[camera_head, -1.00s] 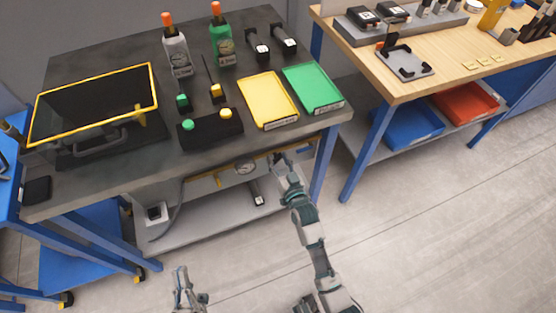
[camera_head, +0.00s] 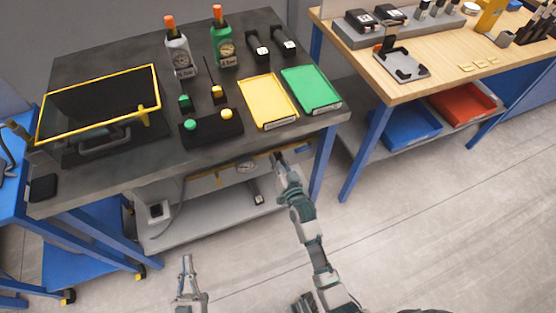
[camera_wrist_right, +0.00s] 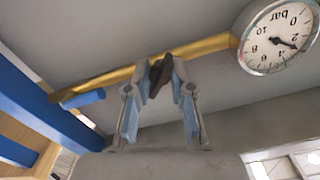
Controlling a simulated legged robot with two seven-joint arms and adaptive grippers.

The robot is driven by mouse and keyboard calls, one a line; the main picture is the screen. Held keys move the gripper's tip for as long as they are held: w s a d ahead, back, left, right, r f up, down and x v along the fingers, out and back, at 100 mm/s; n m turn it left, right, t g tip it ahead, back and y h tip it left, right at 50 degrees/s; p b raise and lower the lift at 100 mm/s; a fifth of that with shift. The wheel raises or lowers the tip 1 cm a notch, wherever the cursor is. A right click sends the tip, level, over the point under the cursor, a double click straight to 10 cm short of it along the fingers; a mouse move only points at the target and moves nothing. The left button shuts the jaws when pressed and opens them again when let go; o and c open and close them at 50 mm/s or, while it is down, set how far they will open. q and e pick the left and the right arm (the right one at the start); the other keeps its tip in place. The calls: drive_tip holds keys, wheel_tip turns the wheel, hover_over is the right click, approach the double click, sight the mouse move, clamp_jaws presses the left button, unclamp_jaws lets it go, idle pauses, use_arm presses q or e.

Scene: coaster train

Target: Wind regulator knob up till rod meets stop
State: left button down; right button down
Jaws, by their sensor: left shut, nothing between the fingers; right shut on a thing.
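A dark regulator knob (camera_wrist_right: 159,76) sits on a yellow pipe (camera_wrist_right: 205,50) in the right wrist view. My right gripper (camera_wrist_right: 160,84) is shut on the knob, its two fingers on either side. A round white gauge (camera_wrist_right: 279,38), marked in bar, is to the right of the knob; it also shows under the table edge in the head view (camera_head: 246,167). In the head view my right gripper (camera_head: 279,161) reaches under the table's front edge. My left gripper (camera_head: 187,268) is shut and empty, low in front of the table. I cannot make out the rod or stop.
The dark table (camera_head: 95,178) carries a yellow-framed panel (camera_head: 100,103), two orange-capped bottles (camera_head: 178,55), a black two-button box (camera_head: 210,130), a yellow tray (camera_head: 267,100) and a green tray (camera_head: 311,90). A blue table leg (camera_wrist_right: 45,117) is left of my right gripper. The floor in front is clear.

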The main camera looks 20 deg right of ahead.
drive_tip(key=c, duration=1)
unclamp_jaws()
drive_tip(key=s, duration=1.2)
drive_tip(key=shift+d, duration=0.25)
